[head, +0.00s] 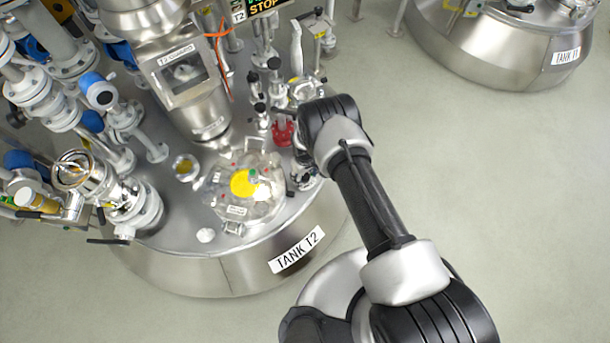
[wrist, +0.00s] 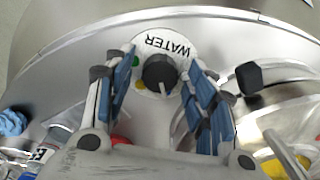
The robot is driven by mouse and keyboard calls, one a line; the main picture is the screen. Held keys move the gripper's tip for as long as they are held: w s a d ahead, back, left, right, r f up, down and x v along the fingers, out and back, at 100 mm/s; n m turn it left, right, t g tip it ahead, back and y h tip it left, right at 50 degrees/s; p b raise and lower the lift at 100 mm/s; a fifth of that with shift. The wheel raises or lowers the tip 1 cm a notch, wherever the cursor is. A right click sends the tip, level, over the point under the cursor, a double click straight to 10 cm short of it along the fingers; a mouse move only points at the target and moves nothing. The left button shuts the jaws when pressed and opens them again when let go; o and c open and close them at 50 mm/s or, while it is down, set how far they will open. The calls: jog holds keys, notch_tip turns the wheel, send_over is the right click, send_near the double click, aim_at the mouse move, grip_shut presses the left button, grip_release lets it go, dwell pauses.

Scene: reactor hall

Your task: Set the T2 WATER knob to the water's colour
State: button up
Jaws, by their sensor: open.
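The T2 WATER knob (wrist: 159,73) is black and round. It sits on a pale round plate lettered WATER (wrist: 166,46), upside down in the wrist view. A green dot and a yellow dot show at the plate's left side. I cannot make out clearly which dot the knob points to. My gripper (wrist: 161,64) is open, with one blue-padded finger on each side of the knob; I cannot tell if they touch it. In the head view my arm hides the knob and most of the gripper. A yellow disc (head: 248,184) shows in the round hatch on tank T2 (head: 237,270).
A red handwheel (head: 283,133) and several valves stand close to my wrist. A column with a window (head: 188,80) rises at the back of the tank top. Pipework crowds the left. Tank T1 (head: 510,45) stands at the back right, with clear floor between.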

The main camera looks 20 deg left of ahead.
jog(key=shift+c, duration=0.2)
jog(key=c, duration=1)
jog(key=shift+m, duration=0.4)
jog(key=m, duration=1.1)
